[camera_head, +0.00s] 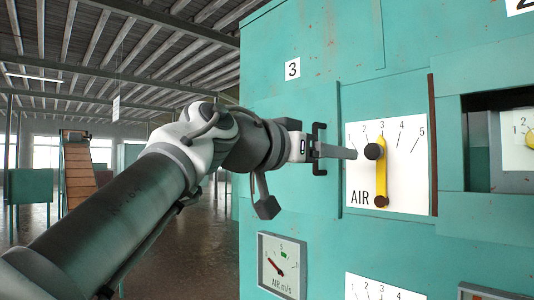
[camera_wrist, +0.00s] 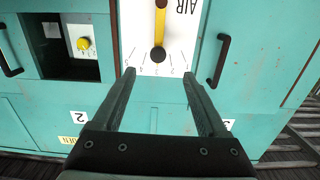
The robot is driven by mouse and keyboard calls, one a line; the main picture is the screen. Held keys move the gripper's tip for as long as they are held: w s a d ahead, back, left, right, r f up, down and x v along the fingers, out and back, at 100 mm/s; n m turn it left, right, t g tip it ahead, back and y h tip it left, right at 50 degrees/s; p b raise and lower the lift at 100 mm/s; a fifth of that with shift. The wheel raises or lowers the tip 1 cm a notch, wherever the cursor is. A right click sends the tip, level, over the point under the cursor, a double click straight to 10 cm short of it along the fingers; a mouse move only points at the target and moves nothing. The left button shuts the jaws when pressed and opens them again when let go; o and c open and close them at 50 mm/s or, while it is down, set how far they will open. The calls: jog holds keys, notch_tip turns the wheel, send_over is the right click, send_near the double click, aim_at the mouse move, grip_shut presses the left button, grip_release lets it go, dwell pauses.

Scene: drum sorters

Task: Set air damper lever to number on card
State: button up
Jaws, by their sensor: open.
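The white AIR panel (camera_head: 410,185) is on the teal cabinet front, with a scale from 1 to 5. Its yellow lever (camera_head: 381,178) stands about upright, pointing near the 3 mark, with a black knob (camera_head: 374,151) at its upper end. The lever (camera_wrist: 160,22) and knob (camera_wrist: 157,54) also show upside down in the wrist view. My gripper (camera_wrist: 158,75) is open and empty. The knob lies just beyond and between its two fingertips, with no contact visible. In the head view my gripper (camera_head: 352,152) reaches in from the left. I cannot identify a task card.
A plate marked 3 (camera_head: 292,69) is above left. An AIR m/s gauge (camera_head: 282,265) and another scale plate (camera_head: 385,290) are below. A recess at right holds another dial (camera_head: 529,137). Black handles (camera_wrist: 220,60) flank the panel in the wrist view. Open floor lies left.

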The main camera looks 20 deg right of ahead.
aim_at(371, 150)
jog(key=shift+h, duration=0.3)
jog(key=p+x, duration=0.1)
jog(key=x, duration=0.4)
jog(key=r+p+x, duration=0.1)
jog(key=p+x, duration=0.1)
jog(key=x, duration=0.4)
jog(key=p+x, duration=0.1)
jog(key=x, duration=0.5)
jog(key=shift+r, duration=0.15)
grip_shut()
dwell(0.8)
